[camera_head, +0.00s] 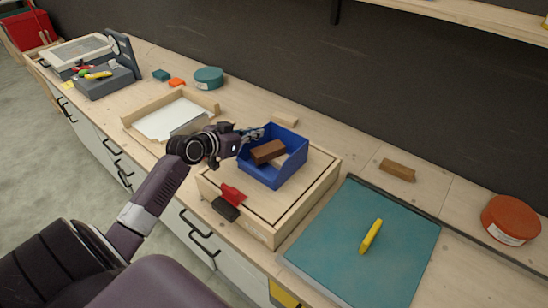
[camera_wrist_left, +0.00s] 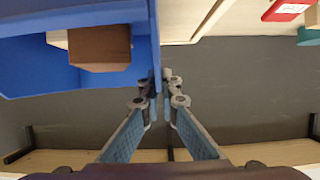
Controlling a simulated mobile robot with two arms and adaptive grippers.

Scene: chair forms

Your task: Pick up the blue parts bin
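The blue parts bin (camera_head: 282,172) appears to rest on the wooden box top in the head view, with a brown block (camera_head: 267,152) inside. My left gripper (camera_head: 254,134) reaches in from the left to the bin's rim. In the left wrist view the bin (camera_wrist_left: 40,70) fills the upper left, and its brown block (camera_wrist_left: 101,48) shows. The fingers of my left gripper (camera_wrist_left: 160,88) lie on both sides of the bin's thin wall and look closed on it. My right gripper is not in view.
The wooden box (camera_head: 292,213) has a red clamp (camera_head: 232,193) at its front. A teal mat (camera_head: 345,240) with a yellow handle lies to the right. A wooden tray (camera_head: 146,112) with a white sheet stands to the left. A small wood block (camera_head: 397,170) and orange tin (camera_head: 510,219) lie further right.

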